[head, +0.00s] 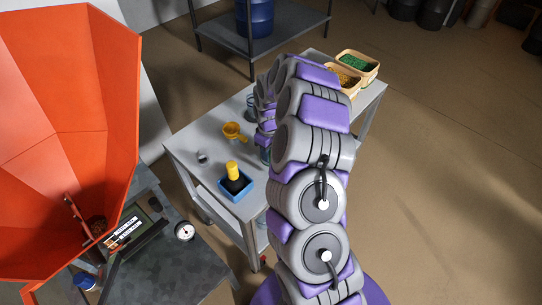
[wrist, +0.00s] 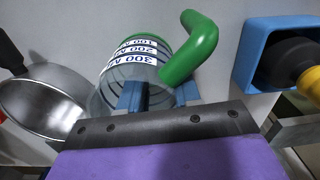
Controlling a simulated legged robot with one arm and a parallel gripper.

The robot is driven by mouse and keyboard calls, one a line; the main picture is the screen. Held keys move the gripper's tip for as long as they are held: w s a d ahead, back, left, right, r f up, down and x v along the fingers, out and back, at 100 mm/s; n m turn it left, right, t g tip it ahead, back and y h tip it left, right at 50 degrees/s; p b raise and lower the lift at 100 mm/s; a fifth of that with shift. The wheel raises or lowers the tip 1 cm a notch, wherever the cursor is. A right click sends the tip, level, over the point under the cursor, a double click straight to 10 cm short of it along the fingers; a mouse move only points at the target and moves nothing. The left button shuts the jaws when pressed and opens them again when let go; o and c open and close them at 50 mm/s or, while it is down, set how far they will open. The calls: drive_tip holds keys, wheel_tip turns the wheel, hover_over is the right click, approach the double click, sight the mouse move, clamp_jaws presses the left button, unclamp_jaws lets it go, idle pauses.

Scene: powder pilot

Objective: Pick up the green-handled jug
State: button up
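The green-handled jug (wrist: 108,78) is clear, with white labels marked 100, 200 and 300, and its green handle (wrist: 192,48) shows at the upper middle of the wrist view. My gripper (wrist: 160,94) has two blue fingers spread apart at the near side of the jug. The left finger overlaps the clear wall, and the right finger is beside the handle's lower end. The handle end lies between them, with a gap visible at the left finger. Whether they touch it is unclear. In the head view my arm hides most of this spot.
A blue box (wrist: 256,50) with a yellow-and-black tool stands right of the jug; a metal bowl (wrist: 22,105) is left. On the grey table (head: 190,140) are a yellow funnel (head: 232,130) and small metal cup (head: 202,157). Wooden trays (head: 358,62) stand at its far end. An orange hopper (head: 70,120) is left.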

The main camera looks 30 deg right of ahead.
drive_tip(key=shift+s+d+f, duration=0.15)
drive_tip(key=shift+s+f, duration=0.1)
drive_tip(key=shift+f, duration=0.45)
drive_tip(key=shift+w+a, duration=0.2)
drive_tip(key=shift+a, duration=0.6)
drive_tip(key=shift+a+r, duration=0.15)
drive_tip(key=shift+a, duration=0.2)
drive_tip(key=shift+c, duration=0.2)
drive_tip(key=shift+a, duration=0.15)
drive_tip(key=shift+c, duration=0.8)
drive_tip(key=shift+d, duration=0.35)
drive_tip(key=shift+c, duration=1.4)
drive_tip(key=shift+d, duration=0.7)
clamp_jaws()
drive_tip(key=shift+a, duration=0.1)
